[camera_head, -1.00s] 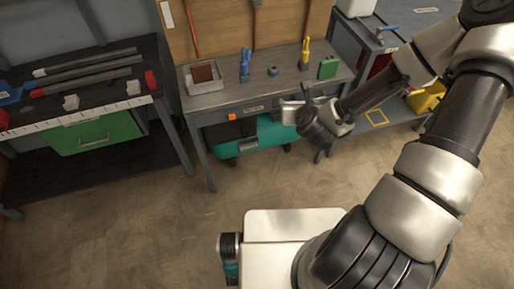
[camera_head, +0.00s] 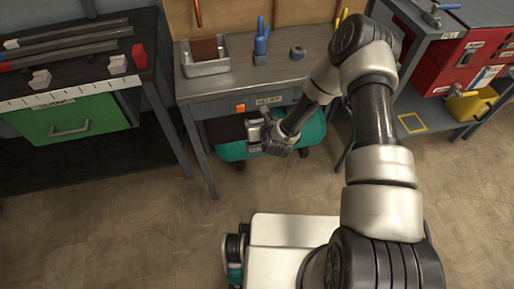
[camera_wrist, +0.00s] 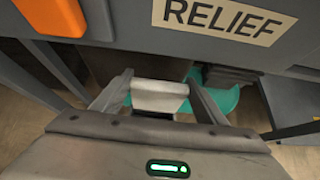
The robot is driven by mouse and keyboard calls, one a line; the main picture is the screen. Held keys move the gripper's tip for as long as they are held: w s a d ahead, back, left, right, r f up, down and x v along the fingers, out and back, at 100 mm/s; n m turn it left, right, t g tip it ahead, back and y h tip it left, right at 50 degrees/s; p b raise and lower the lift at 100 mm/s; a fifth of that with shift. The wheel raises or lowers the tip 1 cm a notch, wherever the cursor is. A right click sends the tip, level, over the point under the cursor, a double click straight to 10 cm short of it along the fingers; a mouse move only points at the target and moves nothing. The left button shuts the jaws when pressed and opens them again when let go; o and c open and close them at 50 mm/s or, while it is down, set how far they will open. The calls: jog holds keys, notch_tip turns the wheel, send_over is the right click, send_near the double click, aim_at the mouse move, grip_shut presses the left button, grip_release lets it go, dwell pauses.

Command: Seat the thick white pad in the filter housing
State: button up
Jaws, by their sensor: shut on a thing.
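My gripper (camera_head: 257,128) is just in front of the grey bench and below its top, at the teal tank (camera_head: 312,132). In the wrist view its two fingers (camera_wrist: 160,92) are shut on a pale, thick pad (camera_wrist: 160,99). The pad lies between the fingertips, apart from the bench front. The teal tank (camera_wrist: 222,96) shows beyond and below it. A dark block (camera_wrist: 230,76) sits on the tank at right; I cannot tell whether it is the filter housing. My gripper and wrist hide part of the tank in the head view.
The bench front carries an orange block (camera_wrist: 52,12) and a RELIEF label (camera_wrist: 228,18), close above the gripper. On the bench top stand a metal tray (camera_head: 207,68) with a brown piece and a blue tool (camera_head: 261,42). Bench legs flank the tank.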

notch_tip(320, 180, down, 10)
jog(key=b, duration=0.2)
jog(key=shift+a+f+b, duration=0.15)
jog(key=shift+f+b, duration=0.05)
jog(key=shift+b, duration=0.1)
jog(key=shift+f+b, duration=0.3)
jog(key=o, duration=1.1)
jog(key=shift+r, duration=0.1)
